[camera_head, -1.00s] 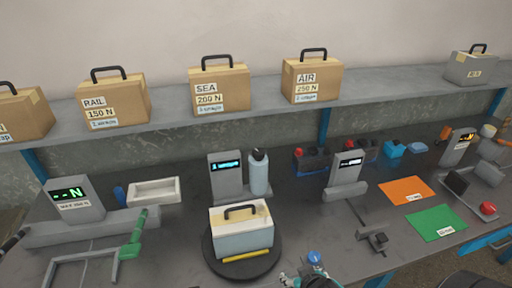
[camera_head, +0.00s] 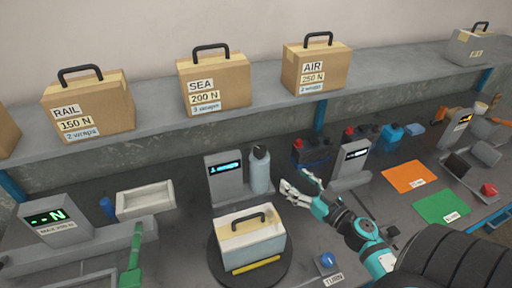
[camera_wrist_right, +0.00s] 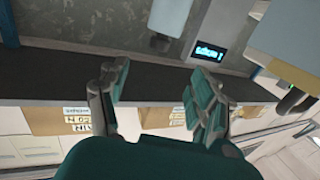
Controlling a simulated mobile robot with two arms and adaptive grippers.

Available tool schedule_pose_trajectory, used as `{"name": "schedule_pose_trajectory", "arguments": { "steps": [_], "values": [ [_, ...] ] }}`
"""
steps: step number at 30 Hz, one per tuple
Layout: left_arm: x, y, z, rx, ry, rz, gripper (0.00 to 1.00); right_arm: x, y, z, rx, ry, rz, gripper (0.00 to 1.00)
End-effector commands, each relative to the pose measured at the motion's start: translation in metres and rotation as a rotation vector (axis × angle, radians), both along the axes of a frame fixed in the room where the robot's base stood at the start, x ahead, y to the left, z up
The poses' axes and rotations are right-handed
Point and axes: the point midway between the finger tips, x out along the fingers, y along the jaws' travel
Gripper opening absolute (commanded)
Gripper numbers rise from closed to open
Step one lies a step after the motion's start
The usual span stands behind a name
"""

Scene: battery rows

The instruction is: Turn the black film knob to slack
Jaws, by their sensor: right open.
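The film post (camera_head: 224,184) is a grey block with a lit cyan display. A pale blue-grey film roll (camera_head: 260,174) stands upright at its right side. A small dark cap on top of the roll looks like the black film knob (camera_head: 259,150); its setting is too small to read. In the right wrist view, which is upside down, the roll (camera_wrist_right: 166,16) and its display also show. My right gripper (camera_head: 295,186) is open and empty, just right of the roll and apart from it. My left gripper is out of view.
A white case (camera_head: 250,247) with a dark handle sits on the black turntable (camera_head: 275,276) in front of the post. A blue button (camera_head: 327,259) lies to its right. A second display post (camera_head: 352,160) stands behind my right arm. Labelled cartons line the shelf (camera_head: 150,124) above.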

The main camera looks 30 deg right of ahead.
Motion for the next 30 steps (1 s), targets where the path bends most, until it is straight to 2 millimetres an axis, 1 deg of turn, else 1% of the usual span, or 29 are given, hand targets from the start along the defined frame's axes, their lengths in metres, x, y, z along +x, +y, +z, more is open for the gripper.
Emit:
{"name": "schedule_pose_trajectory", "arguments": {
  "steps": [5,6,9,14,18,21,25,30],
  "values": [
    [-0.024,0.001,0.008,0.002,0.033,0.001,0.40,0.032,0.003,0.005,0.000,-0.006,-0.001,0.65],
    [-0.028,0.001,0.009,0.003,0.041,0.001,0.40,0.041,0.004,0.005,0.001,-0.006,-0.001,0.65],
    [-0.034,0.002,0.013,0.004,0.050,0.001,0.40,0.063,0.006,0.004,0.000,-0.005,-0.002,0.65],
    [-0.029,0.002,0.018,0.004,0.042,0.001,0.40,0.098,0.009,0.004,0.002,-0.006,-0.003,0.65],
    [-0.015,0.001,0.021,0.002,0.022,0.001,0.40,0.127,0.012,0.003,0.003,-0.006,-0.003,0.65],
    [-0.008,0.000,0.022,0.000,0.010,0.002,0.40,0.143,0.013,0.003,0.001,-0.004,-0.003,0.65],
    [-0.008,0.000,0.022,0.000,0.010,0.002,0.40,0.158,0.015,0.001,0.001,-0.004,-0.002,0.65],
    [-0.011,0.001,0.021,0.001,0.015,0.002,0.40,0.166,0.016,0.001,0.001,-0.003,-0.001,0.65]
  ]
}}
